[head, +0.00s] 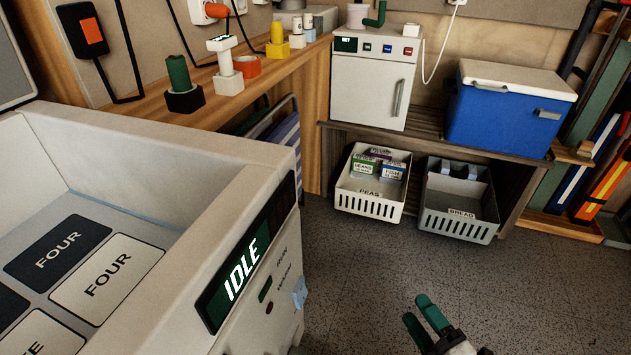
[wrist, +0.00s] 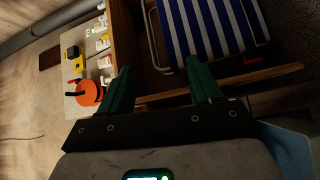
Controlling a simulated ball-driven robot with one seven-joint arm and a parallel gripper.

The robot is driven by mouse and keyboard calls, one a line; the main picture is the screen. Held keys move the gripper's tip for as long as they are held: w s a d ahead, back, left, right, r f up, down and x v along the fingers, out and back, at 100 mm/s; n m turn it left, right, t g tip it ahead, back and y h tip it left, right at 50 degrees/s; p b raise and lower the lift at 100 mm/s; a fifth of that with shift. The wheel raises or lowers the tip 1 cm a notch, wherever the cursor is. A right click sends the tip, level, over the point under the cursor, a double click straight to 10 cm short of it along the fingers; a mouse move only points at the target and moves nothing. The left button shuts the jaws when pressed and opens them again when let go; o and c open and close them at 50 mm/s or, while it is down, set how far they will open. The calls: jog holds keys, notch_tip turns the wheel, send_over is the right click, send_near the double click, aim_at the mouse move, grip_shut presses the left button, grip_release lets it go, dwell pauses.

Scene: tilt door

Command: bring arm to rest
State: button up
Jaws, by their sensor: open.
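My gripper (head: 425,322) is at the bottom of the head view, low over the speckled floor, with its green fingers apart and nothing between them. In the wrist view my gripper (wrist: 160,88) also shows open and empty, its two green fingers spread. Beyond the fingers there is a blue-and-white striped folding chair (wrist: 212,30) and a wooden shelf edge. No finger visibly touches anything. Most of my arm is outside the head view.
A white machine (head: 150,140) with an IDLE display fills the left. A small white door unit (head: 372,90) and a blue cooler (head: 505,105) stand on a low shelf. Baskets labelled PEAS (head: 372,205) and BREAD (head: 458,223) sit below. The floor (head: 365,285) between is clear.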

jog(key=d+r+m+h, duration=0.2)
jog(key=d+m+h, duration=0.7)
jog(key=d, duration=0.1)
jog(key=s+d+f+m+g+h, duration=0.4)
jog(key=s+d+m+g, duration=0.15)
jog(key=m, duration=0.25)
jog(key=s+a+f+m+g+y, duration=0.25)
jog(key=s+a+g, duration=0.2)
jog(key=s, duration=0.55)
jog(key=s+a+f+m+g+y, duration=0.25)
jog(key=s+a+g, duration=0.2)
jog(key=s, duration=0.45)
notch_tip(320, 180, up, 35)
jog(key=s+g+p, duration=0.1)
jog(key=p, duration=3.3)
jog(key=shift+s+f+p, duration=0.15)
jog(key=shift+s+p, duration=0.05)
jog(key=shift+p, duration=0.15)
